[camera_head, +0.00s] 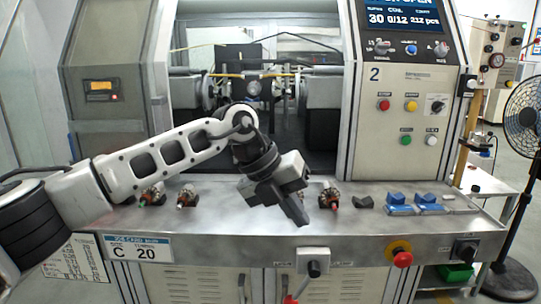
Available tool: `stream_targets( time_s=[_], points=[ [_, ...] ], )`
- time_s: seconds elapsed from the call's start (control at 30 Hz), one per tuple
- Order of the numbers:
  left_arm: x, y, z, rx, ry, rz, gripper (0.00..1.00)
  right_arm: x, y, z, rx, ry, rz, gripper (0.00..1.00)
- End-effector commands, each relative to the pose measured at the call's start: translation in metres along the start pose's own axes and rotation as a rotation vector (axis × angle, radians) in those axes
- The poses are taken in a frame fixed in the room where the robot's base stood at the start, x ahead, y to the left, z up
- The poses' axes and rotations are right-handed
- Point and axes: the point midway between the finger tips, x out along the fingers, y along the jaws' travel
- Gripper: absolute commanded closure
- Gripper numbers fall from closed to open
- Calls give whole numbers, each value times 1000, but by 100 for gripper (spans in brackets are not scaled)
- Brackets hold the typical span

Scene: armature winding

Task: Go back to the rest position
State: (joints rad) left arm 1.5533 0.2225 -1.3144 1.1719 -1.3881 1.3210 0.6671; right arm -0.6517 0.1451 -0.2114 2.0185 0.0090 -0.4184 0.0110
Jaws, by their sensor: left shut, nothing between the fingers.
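My left arm comes in from the left, and its left gripper (296,214) hangs over the middle of the steel shelf (225,222) in front of the winding machine. Its fingers are together, point down and to the right, and hold nothing. An armature (329,198) lies on the shelf just right of the fingertips, apart from them in the picture. Two more armatures (151,195) (186,196) lie left of the gripper. My right gripper is not in view.
The machine's open bay (255,90) is behind the arm. The control panel (408,108) stands right of it. Blue blocks (400,203) lie on the shelf's right part. A red-and-yellow emergency button (401,257) and a lever (313,262) stick out in front. A fan (522,118) stands far right.

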Motion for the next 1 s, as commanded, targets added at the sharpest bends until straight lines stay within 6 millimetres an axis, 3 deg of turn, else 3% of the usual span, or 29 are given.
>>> stream_targets(
  time_s=[0.03, 0.1, 0.2, 0.33, 0.43, 0.57, 0.73, 0.87, 1.0],
  points=[
    [24, -12, -15, -5, 43, -115, 100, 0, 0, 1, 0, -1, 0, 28],
    [50, -36, -36, -28, 87, -314, 100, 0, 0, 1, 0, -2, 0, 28],
    [70, -71, -62, -118, 122, -639, 100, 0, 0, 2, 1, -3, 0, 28],
    [70, -91, -76, -329, 101, -1023, 100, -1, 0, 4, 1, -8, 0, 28],
    [64, -81, -75, -557, 42, -1265, 100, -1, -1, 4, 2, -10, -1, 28],
    [63, -35, -72, -920, -79, -1490, 100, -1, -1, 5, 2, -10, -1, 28],
    [88, 67, -93, -1472, -286, -1597, 100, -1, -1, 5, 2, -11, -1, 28],
    [120, 148, -141, -1887, -438, -1531, 100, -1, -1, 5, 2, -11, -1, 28],
    [152, 214, -213, -2256, -559, -1366, 100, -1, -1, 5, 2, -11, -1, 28]
  ],
)
